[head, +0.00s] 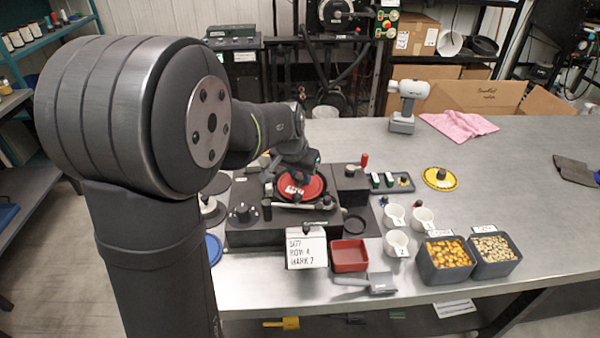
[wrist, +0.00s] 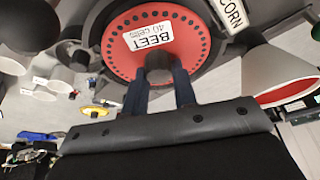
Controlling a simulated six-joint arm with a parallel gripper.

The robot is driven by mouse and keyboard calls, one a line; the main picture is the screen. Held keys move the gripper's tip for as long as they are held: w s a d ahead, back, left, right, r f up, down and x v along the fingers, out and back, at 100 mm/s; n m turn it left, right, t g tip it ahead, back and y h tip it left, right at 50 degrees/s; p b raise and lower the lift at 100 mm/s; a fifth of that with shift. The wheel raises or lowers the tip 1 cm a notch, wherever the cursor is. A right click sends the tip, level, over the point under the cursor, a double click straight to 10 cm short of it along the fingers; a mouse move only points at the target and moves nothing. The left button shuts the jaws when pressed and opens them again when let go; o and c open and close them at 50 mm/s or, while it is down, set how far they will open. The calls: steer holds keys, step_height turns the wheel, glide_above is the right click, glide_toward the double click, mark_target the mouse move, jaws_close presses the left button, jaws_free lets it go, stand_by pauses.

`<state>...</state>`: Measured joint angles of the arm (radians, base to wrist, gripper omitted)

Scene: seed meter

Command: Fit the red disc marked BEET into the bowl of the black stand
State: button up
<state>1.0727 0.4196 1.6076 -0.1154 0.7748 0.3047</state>
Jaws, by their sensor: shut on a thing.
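The red disc (head: 312,188) lies flat at the bowl of the black stand (head: 245,235). In the wrist view the red disc (wrist: 195,45) shows its BEET label, marked 40 cells, and a ring of small holes. The dark bowl rim (wrist: 218,70) curves around the disc there. I cannot tell whether the disc is fully down in the bowl or slightly above it. My gripper (wrist: 160,77) is shut on the grey knob at the disc's middle. In the head view my gripper (head: 298,178) partly hides the disc and the bowl.
A card (head: 306,250) stands at the stand's front. A red tray (head: 348,255), white cups (head: 396,243) and two seed bins (head: 445,270) are to its right. A yellow disc (head: 440,179) lies farther right. A red-knobbed crank (head: 364,161) rises beside the bowl. The table's right is mostly clear.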

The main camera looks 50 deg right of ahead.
mark_target(300, 176)
steer(key=shift+f, duration=0.55)
stand_by(0.8)
steer(key=o, duration=1.3)
steer(key=shift+o, duration=0.2)
steer(key=shift+r, duration=3)
steer(key=shift+f, duration=0.15)
steer(key=shift+f, duration=2.9)
